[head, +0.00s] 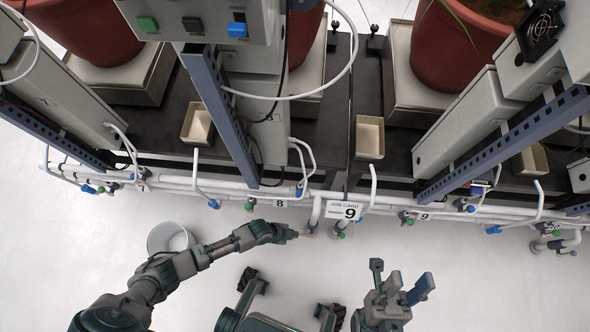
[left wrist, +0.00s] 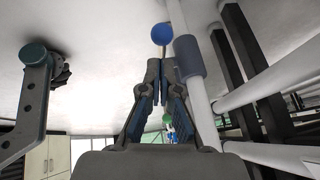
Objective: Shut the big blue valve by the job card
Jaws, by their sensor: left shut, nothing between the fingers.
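My left gripper (head: 295,234) is shut and empty, just left of the card by a short downward pipe. In the left wrist view a round blue valve knob (left wrist: 162,33) is beyond the shut fingertips (left wrist: 159,66), beside a white pipe with a blue-grey sleeve (left wrist: 188,57). I cannot tell whether the fingers touch the knob. In the head view this knob is not clearly seen. My right gripper (head: 399,281) is open and empty at lower right.
White pipes (head: 240,190) run across the front of the black benches, with several small blue and green valves along them. A white bucket (head: 171,238) stands on the floor behind my left arm. Potted plants stand on scales behind.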

